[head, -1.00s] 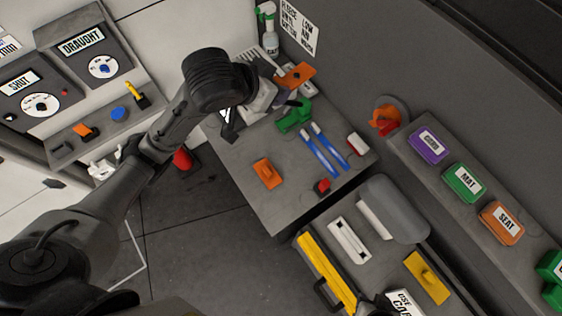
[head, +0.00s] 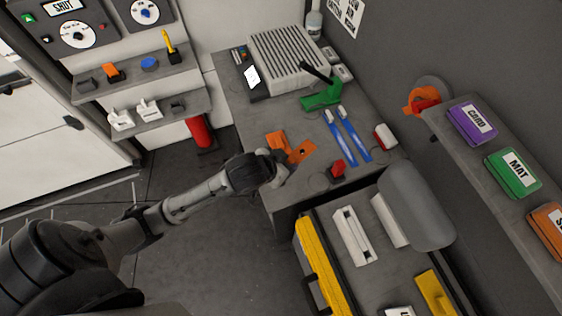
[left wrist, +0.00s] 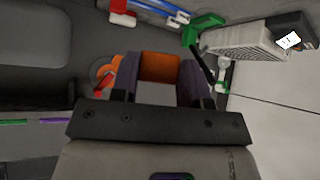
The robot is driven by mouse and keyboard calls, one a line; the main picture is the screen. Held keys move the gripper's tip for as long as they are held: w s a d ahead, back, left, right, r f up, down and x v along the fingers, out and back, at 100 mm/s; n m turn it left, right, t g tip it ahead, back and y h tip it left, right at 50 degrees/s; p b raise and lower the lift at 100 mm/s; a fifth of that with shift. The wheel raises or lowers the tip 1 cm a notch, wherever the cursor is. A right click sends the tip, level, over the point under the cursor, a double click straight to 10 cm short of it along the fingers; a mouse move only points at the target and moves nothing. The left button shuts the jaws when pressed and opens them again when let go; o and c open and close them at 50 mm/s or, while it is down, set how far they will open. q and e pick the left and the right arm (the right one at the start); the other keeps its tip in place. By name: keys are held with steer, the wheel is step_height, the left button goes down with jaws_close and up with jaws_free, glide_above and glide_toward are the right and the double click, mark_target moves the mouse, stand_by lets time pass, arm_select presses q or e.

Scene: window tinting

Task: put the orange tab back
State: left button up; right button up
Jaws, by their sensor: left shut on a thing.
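My left gripper (head: 283,168) is at the near left part of the grey workbench (head: 285,195) in the head view. It is shut on a flat orange tab (head: 302,151) with a small dark hole. In the left wrist view, the orange tab (left wrist: 160,67) shows between the two dark fingers (left wrist: 160,88). A second orange piece (head: 276,141) lies on the bench just behind the gripper. I cannot tell whether the held tab touches the bench. My right gripper is not in view.
Two blue-and-white strips (head: 347,138), a red piece (head: 337,168) and a green tool (head: 323,98) lie on the bench. A ribbed grey box (head: 288,58) stands at the back. A yellow-edged cart (head: 318,265) stands in front. A wall shelf holds labelled boxes (head: 513,172).

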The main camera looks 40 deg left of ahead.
arm_select(q)
steer(key=shift+w+a+f+b, duration=0.3)
steer(key=shift+w+a+f, duration=0.45)
steer(key=shift+a+f, duration=1.35)
steer(key=shift+w+a+f+b, duration=0.35)
steer(key=shift+w+a+f, duration=0.7)
steer(key=shift+f, duration=1.7)
steer(key=shift+w+a+f+b, duration=0.3)
steer(key=shift+w+a+f, duration=0.1)
steer(key=shift+a+f, duration=1.85)
steer(key=shift+d+f, duration=0.2)
steer(key=shift+f, duration=0.15)
steer(key=shift+f, duration=0.35)
steer(key=o, duration=0.9)
